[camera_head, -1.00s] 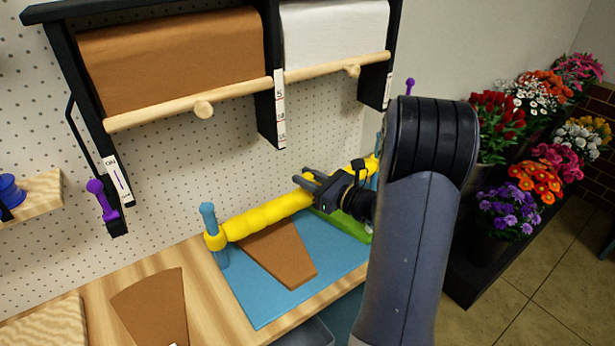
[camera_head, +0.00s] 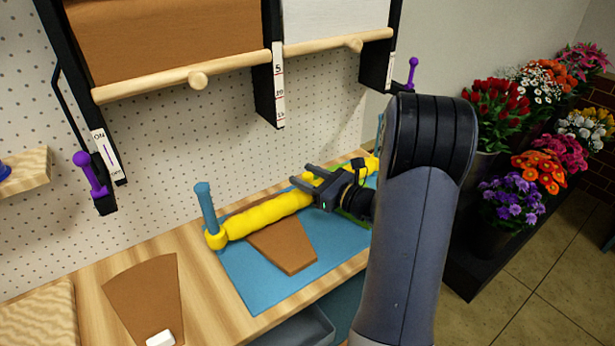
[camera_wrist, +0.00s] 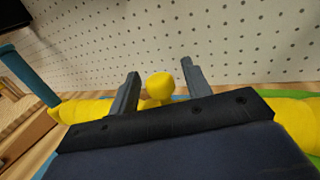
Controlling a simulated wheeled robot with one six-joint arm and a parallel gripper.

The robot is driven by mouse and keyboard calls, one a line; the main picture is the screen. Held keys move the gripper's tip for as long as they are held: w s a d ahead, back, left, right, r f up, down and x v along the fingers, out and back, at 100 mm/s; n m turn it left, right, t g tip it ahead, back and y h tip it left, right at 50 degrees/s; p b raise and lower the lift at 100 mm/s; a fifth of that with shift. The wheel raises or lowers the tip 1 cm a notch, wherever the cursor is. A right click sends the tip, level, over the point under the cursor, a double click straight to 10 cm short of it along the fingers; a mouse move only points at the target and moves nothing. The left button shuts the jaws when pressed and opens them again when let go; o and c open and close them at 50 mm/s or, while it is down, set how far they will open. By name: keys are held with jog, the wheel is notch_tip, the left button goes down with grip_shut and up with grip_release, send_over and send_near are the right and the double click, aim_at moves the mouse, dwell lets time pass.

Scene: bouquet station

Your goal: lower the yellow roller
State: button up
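The yellow roller (camera_head: 268,212) lies across the blue mat (camera_head: 245,275), with its left end collar low on a blue post (camera_head: 207,207) near mat level. Much of that post stands above the collar. A brown paper piece (camera_head: 285,246) lies on the mat, its back part under the roller. My gripper (camera_head: 300,174) is over the roller's right half, fingers pointing toward the wall. In the wrist view, the fingers are apart with a yellow knob (camera_wrist: 160,86) between them and gaps beside it. My arm hides part of the roller's right end.
Paper rolls with wooden bars (camera_head: 185,82) hang on the pegboard above. Another brown paper piece (camera_head: 148,290) with a white block (camera_head: 160,339) lies left of the mat. A grey bin (camera_head: 300,330) is below the bench edge. Flower buckets stand at the right.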

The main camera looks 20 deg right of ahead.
jog(key=shift+s, duration=0.1)
jog(key=b+v, duration=0.1)
jog(key=v, duration=0.9)
jog(key=shift+s+d+b, duration=0.15)
jog(key=shift+s+b, duration=0.15)
jog(key=shift+b, duration=0.1)
jog(key=p+x, duration=0.1)
jog(key=x, duration=0.2)
jog(key=p+x, duration=0.1)
jog(key=x, duration=0.3)
jog(key=r+x, duration=0.1)
jog(key=x, duration=0.3)
jog(key=shift+p, duration=0.4)
jog(key=shift+d+r+p, duration=0.1)
jog(key=shift+r+p, duration=0.5)
jog(key=shift+r, duration=0.15)
jog(key=shift+s+f, duration=0.1)
